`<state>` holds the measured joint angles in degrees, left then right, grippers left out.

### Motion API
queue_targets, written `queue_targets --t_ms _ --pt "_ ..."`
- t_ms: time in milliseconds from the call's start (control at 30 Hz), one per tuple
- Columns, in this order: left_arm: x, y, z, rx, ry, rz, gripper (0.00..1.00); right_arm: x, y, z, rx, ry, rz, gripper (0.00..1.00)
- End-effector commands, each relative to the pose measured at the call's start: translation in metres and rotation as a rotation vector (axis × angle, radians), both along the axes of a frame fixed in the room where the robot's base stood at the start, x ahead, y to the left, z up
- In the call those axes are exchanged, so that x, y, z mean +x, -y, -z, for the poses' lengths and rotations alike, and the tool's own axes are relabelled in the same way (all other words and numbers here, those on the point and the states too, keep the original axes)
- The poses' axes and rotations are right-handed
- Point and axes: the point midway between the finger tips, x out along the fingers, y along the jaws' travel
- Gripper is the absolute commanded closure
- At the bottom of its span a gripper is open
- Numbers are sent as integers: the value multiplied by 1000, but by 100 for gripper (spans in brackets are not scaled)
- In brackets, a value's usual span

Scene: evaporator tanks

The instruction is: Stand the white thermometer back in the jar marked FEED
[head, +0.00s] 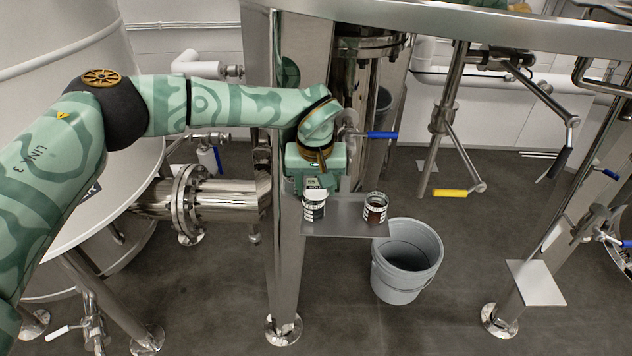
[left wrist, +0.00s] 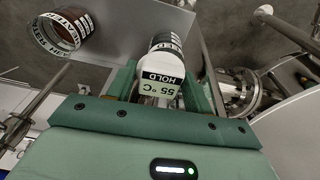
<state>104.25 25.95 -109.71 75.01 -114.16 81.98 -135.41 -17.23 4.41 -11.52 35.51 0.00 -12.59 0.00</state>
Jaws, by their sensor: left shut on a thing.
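My left gripper (head: 315,182) is shut on the white thermometer (head: 313,194), with its head between the fingers. In the left wrist view the thermometer's head (left wrist: 160,72) shows a display reading 55 °C HOLD. A dark jar with a white printed band (head: 314,211) is directly below or behind the head, at the shelf's left end; it also shows in the left wrist view (left wrist: 166,40). The stem is hidden, so I cannot tell whether it is inside this jar. A second jar (head: 376,208), with reddish-brown contents, stands apart to the right. I cannot read FEED surely on either band.
Both jars are on a small metal shelf (head: 346,224) fixed beside a steel leg (head: 289,255). A grey bucket (head: 405,290) stands on the floor below its right end. A blue-handled valve (head: 382,135) is just above. The shelf between the jars is clear.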

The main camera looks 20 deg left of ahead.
Motion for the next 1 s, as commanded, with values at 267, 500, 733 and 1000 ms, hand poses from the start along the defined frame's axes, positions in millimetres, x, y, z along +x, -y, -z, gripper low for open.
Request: queue_targets --t_ms 267,500,733,1000 --pt "-5 0 10 3 -18 2 40 0 2 1 -3 -1 -1 36" --pt "-3 0 8 2 -13 1 23 1 4 1 -5 1 -1 36" --pt "-3 0 -3 2 -8 1 23 3 4 -3 -5 5 -1 36" --pt "-9 2 -51 2 -8 1 23 11 4 -19 -5 24 0 36"
